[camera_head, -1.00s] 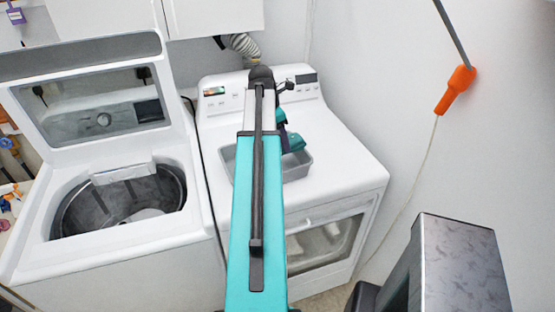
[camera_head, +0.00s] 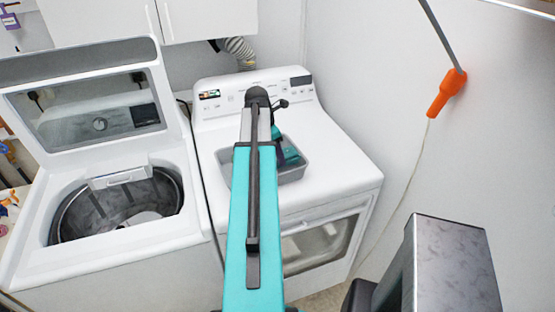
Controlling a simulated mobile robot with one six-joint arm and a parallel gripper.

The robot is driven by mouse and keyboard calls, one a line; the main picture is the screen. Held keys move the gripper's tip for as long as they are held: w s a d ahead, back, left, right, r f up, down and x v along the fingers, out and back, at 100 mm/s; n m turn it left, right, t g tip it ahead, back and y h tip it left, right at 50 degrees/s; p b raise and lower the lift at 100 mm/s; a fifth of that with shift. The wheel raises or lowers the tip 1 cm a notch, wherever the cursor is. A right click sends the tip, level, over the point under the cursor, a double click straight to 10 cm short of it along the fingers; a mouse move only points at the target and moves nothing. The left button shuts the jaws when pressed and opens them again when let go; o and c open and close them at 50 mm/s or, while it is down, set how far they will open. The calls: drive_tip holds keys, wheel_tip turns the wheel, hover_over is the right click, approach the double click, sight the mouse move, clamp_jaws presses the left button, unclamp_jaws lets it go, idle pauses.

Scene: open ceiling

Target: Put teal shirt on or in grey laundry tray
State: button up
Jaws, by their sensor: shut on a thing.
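The grey laundry tray (camera_head: 293,175) sits on top of the white dryer, partly hidden behind my teal arm. The teal shirt (camera_head: 290,155) shows as a small bundle just right of my arm, within the tray's outline and low against it. Whether it touches the tray floor cannot be told. My gripper (camera_head: 278,143) is mostly hidden by the arm, with only a dark part showing beside the shirt. It is shut on the shirt.
The dryer top (camera_head: 335,150) is clear to the right of the tray. An open top-load washer (camera_head: 120,195) stands to the left with its lid up. The dryer's control panel (camera_head: 255,92) rises behind the tray. An orange-handled tool (camera_head: 446,94) hangs by the right wall.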

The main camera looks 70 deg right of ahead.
drive_tip(key=shift+f+p, duration=0.65)
drive_tip(key=shift+f, duration=1.2)
drive_tip(key=shift+f, duration=0.15)
drive_tip(key=o, duration=1.2)
drive_tip(key=shift+r, duration=0.2)
drive_tip(key=shift+b+v, duration=2.4)
drive_tip(key=shift+v, duration=3.55)
drive_tip(key=shift+s, duration=0.1)
